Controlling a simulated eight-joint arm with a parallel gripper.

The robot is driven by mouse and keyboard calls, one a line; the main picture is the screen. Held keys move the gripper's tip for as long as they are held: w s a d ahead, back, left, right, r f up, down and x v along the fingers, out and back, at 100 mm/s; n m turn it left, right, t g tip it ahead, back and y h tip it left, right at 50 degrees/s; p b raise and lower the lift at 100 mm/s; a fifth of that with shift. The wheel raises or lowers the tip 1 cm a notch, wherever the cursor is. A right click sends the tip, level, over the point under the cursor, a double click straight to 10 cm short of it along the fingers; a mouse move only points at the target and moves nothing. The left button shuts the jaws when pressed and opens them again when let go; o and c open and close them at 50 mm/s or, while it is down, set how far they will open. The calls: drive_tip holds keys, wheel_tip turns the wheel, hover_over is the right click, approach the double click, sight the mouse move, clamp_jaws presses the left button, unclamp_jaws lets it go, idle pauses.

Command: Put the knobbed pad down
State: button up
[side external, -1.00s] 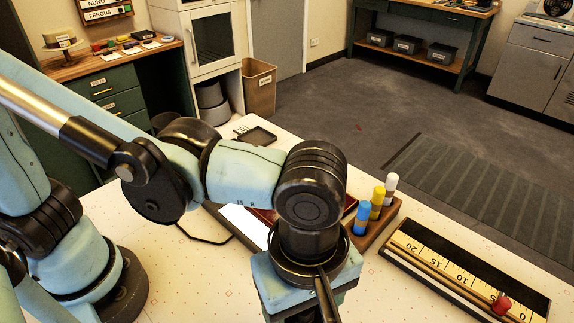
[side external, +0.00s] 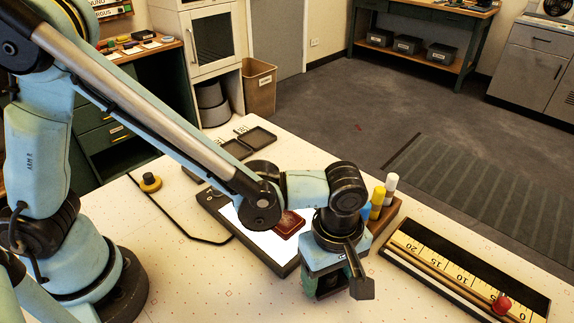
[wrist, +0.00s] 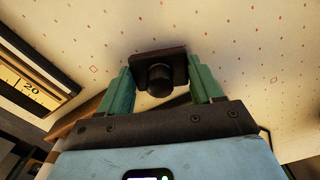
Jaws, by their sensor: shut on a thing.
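The knobbed pad (wrist: 160,54) shows in the wrist view as a dark brown plate with a round black knob. It sits between the two green fingers of my gripper (wrist: 163,88), which is shut on it. In the side view my gripper (side external: 330,286) points down over the front part of the white speckled table (side external: 215,290). There the pad cannot be told apart from the dark parts of the gripper. I cannot tell whether the pad touches the table.
A lit panel (side external: 262,243) with a dark red item (side external: 290,224) lies behind my gripper. A wooden holder (side external: 392,212) with coloured cylinders stands to the right, near a ruler tray (side external: 440,262). A yellow-and-black knob (side external: 150,183) sits at left. The left front table is clear.

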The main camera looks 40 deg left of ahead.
drive_tip(key=shift+f, duration=0.4)
drive_tip(key=shift+f, duration=0.15)
drive_tip(key=o, duration=1.2)
